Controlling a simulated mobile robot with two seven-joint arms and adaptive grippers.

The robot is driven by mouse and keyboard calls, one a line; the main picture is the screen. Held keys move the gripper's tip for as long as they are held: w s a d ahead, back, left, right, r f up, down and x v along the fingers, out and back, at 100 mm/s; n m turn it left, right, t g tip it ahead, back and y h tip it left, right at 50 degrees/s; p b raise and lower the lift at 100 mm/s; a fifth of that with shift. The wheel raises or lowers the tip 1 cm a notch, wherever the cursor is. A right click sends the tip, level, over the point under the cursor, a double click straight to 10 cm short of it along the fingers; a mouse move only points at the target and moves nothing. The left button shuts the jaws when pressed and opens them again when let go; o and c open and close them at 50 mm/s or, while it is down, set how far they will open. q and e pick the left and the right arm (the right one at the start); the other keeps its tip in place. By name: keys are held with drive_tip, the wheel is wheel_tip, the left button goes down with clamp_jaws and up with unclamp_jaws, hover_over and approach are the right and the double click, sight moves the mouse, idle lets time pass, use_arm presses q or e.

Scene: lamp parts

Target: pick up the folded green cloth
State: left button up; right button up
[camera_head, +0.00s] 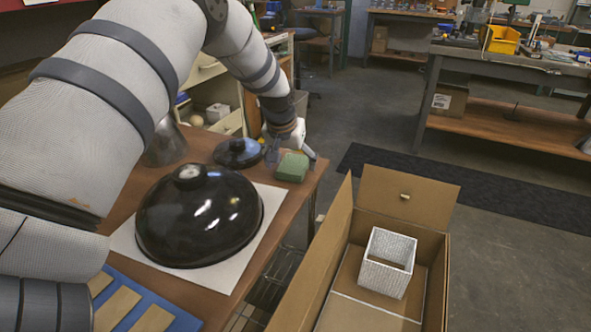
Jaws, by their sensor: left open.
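The folded green cloth (292,167) is a small block-like bundle near the right edge of the wooden table. My left gripper (291,160) is at the cloth, reaching down from above and behind it. Its fingers are spread, one at the left side of the cloth and one beyond its right side. I cannot tell whether either finger touches the cloth. My right gripper is not in view.
A large black dome shade (198,217) sits on a white sheet (128,240). A smaller black lid-like part (238,152) lies left of the cloth. A blue tray (187,322) is at the front.

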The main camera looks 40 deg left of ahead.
use_arm(q)
drive_tip(key=shift+x, duration=0.85)
drive_tip(key=shift+r, duration=0.1)
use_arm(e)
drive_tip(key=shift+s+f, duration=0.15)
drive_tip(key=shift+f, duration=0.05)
use_arm(q)
drive_tip(key=shift+c, duration=0.3)
drive_tip(key=c, duration=1.1)
wheel_tip(320, 180, up, 4)
drive_tip(key=shift+f, duration=0.2)
drive_tip(key=s+d+r+p, duration=0.1)
drive_tip(key=d+r, duration=0.2)
drive_tip(key=d, duration=0.1)
drive_tip(key=s+d+r, duration=0.2)
drive_tip(key=d+r, duration=0.1)
drive_tip(key=d, duration=0.2)
drive_tip(key=s+d+r+p, duration=0.1)
drive_tip(key=d+r, duration=0.2)
drive_tip(key=d, duration=0.1)
drive_tip(key=shift+s+d+r+p, duration=0.15)
drive_tip(key=shift+s+r+p, duration=0.05)
drive_tip(key=shift+s+p, duration=0.1)
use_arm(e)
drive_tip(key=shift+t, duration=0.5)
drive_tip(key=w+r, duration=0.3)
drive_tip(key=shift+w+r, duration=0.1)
